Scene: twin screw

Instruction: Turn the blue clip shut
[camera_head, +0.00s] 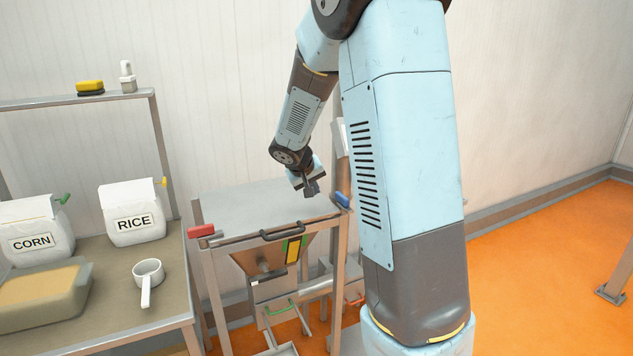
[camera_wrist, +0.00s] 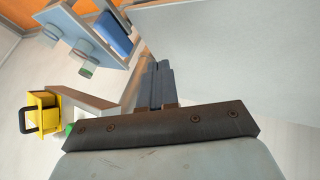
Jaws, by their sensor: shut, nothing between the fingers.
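The blue clip (camera_head: 342,200) sits at the right front corner of the hopper's flat grey lid (camera_head: 265,203). My gripper (camera_head: 312,189) is above the lid's right part, just left of the clip and apart from it in the picture. Its fingers (camera_wrist: 160,85) are shut with nothing between them. In the wrist view a blue block (camera_wrist: 113,33) shows beyond and left of the fingertips; I cannot tell for sure that it is the clip. A red clip (camera_head: 202,231) is at the lid's left front corner.
A dark handle (camera_head: 283,234) is on the lid's front edge. At left, a bench (camera_head: 185,262) carries a CORN bag (camera_head: 32,232), a RICE bag (camera_head: 133,212), a white scoop (camera_head: 148,275) and a tub (camera_head: 45,297). Open orange floor (camera_head: 550,255) lies at right.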

